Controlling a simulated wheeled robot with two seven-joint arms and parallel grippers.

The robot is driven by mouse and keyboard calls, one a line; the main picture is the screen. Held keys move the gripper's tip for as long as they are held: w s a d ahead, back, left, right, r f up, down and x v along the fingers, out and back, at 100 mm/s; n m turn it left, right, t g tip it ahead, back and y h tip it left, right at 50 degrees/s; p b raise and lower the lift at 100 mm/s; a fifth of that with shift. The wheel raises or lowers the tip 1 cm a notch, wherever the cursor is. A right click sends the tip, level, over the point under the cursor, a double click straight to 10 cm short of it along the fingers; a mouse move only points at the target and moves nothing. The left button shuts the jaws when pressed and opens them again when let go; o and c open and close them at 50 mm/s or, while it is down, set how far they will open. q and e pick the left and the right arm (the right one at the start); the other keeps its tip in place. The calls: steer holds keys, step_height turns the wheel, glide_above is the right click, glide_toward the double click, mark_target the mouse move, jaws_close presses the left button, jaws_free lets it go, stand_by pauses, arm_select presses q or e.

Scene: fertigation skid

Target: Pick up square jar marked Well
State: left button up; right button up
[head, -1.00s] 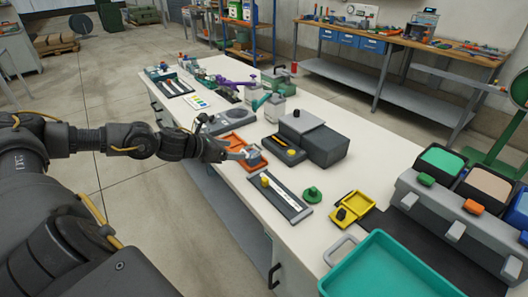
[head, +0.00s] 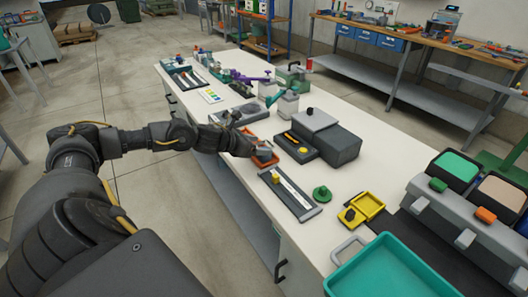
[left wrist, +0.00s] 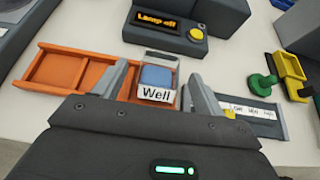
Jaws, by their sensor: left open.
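The square jar marked Well (left wrist: 157,82) is clear with blue contents and a white label reading "Well". It stands at the right end of an orange tray (left wrist: 62,70), which also shows in the head view (head: 277,163). My left gripper (left wrist: 160,84) is open, with one finger on each side of the jar. A gap shows beside the left finger; contact at the right finger cannot be told. In the head view my left gripper (head: 262,153) reaches over the bench's near edge to the jar (head: 264,152), partly covering it. My right gripper is not in view.
A dark box with a "Lamp off" display (left wrist: 185,25) stands just behind the jar. A slotted strip holder (head: 290,195), a green knob piece (head: 322,194) and a yellow tray (head: 369,206) lie to the right. A teal bin (head: 390,270) is at the front right.

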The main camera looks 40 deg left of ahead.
mark_target(269, 145)
arm_select(q)
steer(key=p+x, duration=0.1)
steer(key=x, duration=0.3)
steer(key=shift+w, duration=0.4)
steer(key=c, duration=1.1)
